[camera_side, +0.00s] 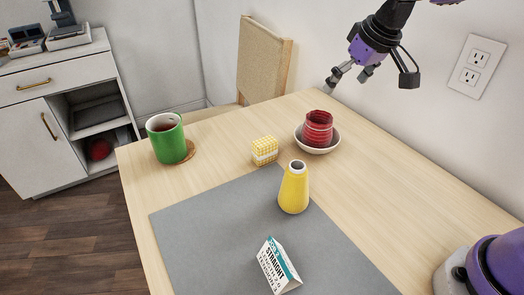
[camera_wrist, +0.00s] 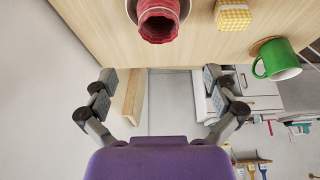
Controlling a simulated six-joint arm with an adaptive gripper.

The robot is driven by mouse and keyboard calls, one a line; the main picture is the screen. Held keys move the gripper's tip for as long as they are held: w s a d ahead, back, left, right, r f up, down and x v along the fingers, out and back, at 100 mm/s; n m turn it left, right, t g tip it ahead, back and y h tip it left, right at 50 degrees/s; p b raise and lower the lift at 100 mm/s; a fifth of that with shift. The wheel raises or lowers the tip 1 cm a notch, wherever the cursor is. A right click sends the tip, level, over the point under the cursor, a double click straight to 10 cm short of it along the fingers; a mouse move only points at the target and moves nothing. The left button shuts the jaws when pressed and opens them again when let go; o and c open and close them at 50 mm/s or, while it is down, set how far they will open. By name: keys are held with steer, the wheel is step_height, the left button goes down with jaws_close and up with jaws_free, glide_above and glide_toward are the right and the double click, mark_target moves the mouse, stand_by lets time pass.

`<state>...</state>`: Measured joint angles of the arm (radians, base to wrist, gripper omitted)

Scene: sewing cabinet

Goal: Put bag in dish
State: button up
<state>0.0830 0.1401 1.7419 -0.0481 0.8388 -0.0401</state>
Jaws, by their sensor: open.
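A red, ridged, open-topped item that looks like the bag (camera_side: 318,129) stands in a shallow white dish (camera_side: 337,146) at the back right of the table. In the wrist view the red bag (camera_wrist: 158,22) shows at the top, with a bit of the dish rim (camera_wrist: 131,10) beside it. My gripper (camera_side: 348,78) is open and empty, up above and behind the dish, clear of the bag. In the wrist view its two fingers (camera_wrist: 160,76) are spread wide with nothing between them.
A yellow checked box (camera_side: 264,151) is left of the dish. A green mug (camera_side: 168,140) sits on a round coaster (camera_side: 190,153). A yellow vase (camera_side: 293,190) and a folded card (camera_side: 277,267) stand on the grey mat (camera_side: 200,225). A chair (camera_side: 262,60) and wall are behind the table.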

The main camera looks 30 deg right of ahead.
steer(key=s+a, duration=0.2)
steer(key=s, duration=1.6)
steer(key=shift+a+t, duration=0.15)
steer(key=shift+t, duration=0.25)
